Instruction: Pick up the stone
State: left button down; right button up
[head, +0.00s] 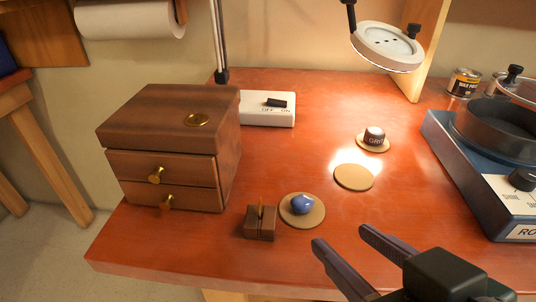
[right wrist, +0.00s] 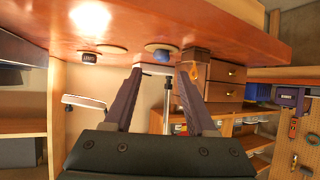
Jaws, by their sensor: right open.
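The blue stone (head: 302,204) sits on a round cork disc (head: 290,218) near the front of the red-brown table. In the right wrist view, which looks upside down, the stone (right wrist: 161,55) shows just beyond the fingertips. My right gripper (head: 342,237) is open and empty, in front of and to the right of the stone, apart from it. It also shows in the right wrist view (right wrist: 162,72), with nothing between its fingers. My left gripper is in neither view.
A slotted wooden block (head: 261,224) stands just left of the disc. A wooden drawer box (head: 165,135) is at left. An empty disc (head: 354,177) and a dark grit cup (head: 374,136) lie behind right. A blue machine (head: 470,165) stands at right. A round lamp (head: 388,47) hangs above.

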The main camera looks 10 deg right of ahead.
aim_at(306, 205)
jog(key=x, duration=0.5)
jog(key=shift+s+a, duration=0.1)
jog(key=x, duration=0.2)
jog(key=b+x, duration=0.1)
jog(key=x, duration=0.2)
jog(key=shift+w+a+r, duration=0.15)
jog(key=shift+w+r, duration=0.2)
grip_shut()
